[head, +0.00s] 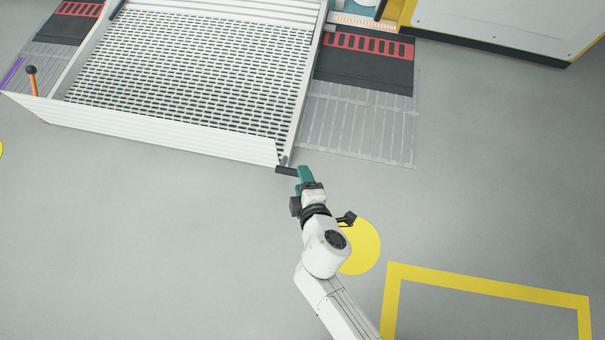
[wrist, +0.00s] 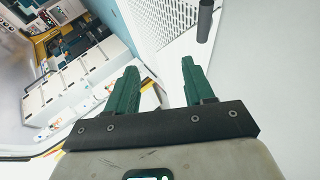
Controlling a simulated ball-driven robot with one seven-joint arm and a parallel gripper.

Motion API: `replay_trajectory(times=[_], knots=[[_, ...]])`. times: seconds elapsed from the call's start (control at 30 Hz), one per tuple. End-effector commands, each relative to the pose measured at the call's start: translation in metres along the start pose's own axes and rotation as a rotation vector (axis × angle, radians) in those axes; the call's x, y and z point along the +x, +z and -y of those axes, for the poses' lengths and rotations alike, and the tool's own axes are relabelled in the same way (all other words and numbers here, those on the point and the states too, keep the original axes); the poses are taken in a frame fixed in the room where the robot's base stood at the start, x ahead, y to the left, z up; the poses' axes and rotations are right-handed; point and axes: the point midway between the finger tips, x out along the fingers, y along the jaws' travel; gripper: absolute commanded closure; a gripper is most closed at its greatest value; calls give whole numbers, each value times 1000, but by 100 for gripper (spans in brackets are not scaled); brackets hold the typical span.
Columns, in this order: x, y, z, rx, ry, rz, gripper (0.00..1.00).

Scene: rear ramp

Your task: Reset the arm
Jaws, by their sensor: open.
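My gripper (wrist: 156,85) is open, with its two green fingers apart and nothing between them in the wrist view. In the head view my arm reaches up from the bottom, and the gripper (head: 304,175) is near the front right corner of the ramp (head: 190,75). The ramp has a slotted grey deck and white side walls. Whether the gripper touches the ramp corner cannot be told. In the wrist view a white perforated panel (wrist: 165,25) lies beyond the fingers, with a dark cylindrical handle (wrist: 205,20) at upper right.
An orange lever with a black knob (head: 32,75) stands at the ramp's left. Grey slatted floor plates (head: 358,125) lie right of the ramp. A yellow disc (head: 360,248) and a yellow floor outline (head: 490,285) mark the floor. Open grey floor lies left and right of my arm.

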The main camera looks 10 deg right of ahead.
Motion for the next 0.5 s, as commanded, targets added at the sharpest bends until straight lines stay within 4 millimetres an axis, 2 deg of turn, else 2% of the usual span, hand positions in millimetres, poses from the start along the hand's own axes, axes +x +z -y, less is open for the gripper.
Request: replay_trajectory(times=[0.37, 0.43, 0.5], knots=[[0, 0, 1, 0, -1, 0, 47], [-1, 6, -2, 18, -2, 17, 47], [-3, 22, -8, 72, -5, 66, 47]])
